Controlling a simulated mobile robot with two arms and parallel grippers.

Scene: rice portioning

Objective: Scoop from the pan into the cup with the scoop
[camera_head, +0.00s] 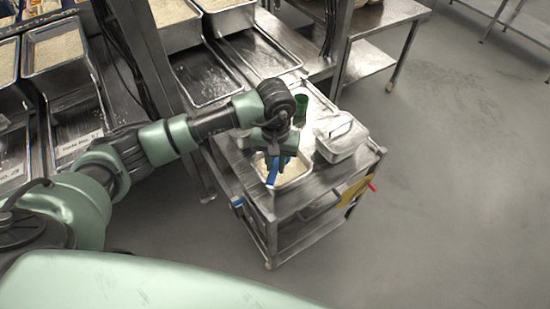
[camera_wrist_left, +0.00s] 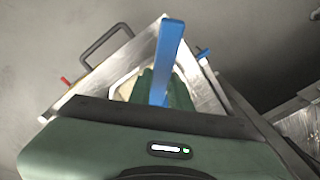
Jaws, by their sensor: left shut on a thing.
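My left gripper (camera_head: 277,158) is over the pan on the steel cart, shut on the blue scoop (camera_head: 273,172). The scoop's handle also shows in the left wrist view (camera_wrist_left: 168,50), between the green fingers. The pan (camera_head: 297,182) is a shallow metal tray with pale rice in it, at the cart's near side. The scoop's lower end is at the rice; how deep it sits cannot be told. My right gripper is in neither view.
A lidded metal container (camera_head: 342,140) stands on the cart (camera_head: 337,182) right of the pan. Racks with rice trays (camera_head: 57,50) are at the left and back. A steel table (camera_head: 385,16) stands behind the cart. The floor to the right is clear.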

